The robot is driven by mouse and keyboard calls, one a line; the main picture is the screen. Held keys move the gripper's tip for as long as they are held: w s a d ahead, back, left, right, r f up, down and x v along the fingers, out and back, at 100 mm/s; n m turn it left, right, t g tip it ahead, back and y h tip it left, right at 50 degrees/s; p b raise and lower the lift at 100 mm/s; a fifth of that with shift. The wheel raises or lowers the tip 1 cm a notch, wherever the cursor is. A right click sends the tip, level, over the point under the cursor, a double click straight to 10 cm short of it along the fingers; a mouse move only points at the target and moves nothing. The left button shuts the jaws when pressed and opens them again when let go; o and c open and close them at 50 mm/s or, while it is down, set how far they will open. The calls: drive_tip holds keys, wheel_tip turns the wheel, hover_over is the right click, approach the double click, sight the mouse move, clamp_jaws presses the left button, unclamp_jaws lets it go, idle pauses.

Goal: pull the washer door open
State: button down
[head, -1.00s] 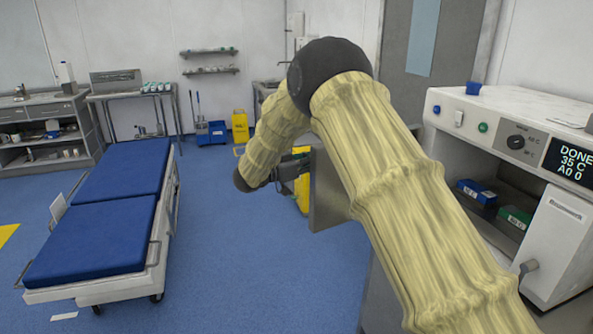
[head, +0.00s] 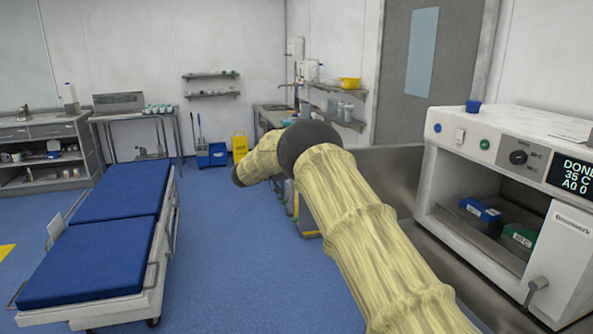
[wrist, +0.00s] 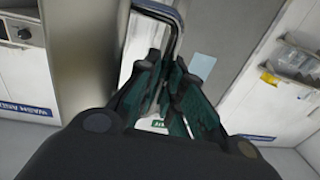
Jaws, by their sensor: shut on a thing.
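In the wrist view my gripper (wrist: 170,68) is shut on a bent metal bar handle (wrist: 178,32), whose upper loop shows above the fingers. A grey metal panel (wrist: 82,50) stands to the left of the handle. I cannot tell for certain whether it is the washer door, nor how far that door stands open. A white front with a round knob (wrist: 22,33) and a blue label is at the far left. In the head view my arm hides the gripper and handle. A grey metal surface (head: 388,165) shows right of my arm; its identity is unclear.
A white cabinet (head: 478,145) with an open front holds blue and green boxes on the right. A blue-topped bed (head: 95,240) stands left. Blue floor (head: 240,250) between bed and arm is clear. A grey room door (head: 415,65) is behind.

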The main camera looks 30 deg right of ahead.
drive_tip(key=shift+w+d, duration=0.2)
drive_tip(key=shift+w, duration=0.1)
drive_tip(key=c, duration=1.8)
unclamp_jaws()
drive_tip(key=a, duration=0.8)
drive_tip(key=w+a, duration=0.1)
drive_tip(key=a, duration=0.3)
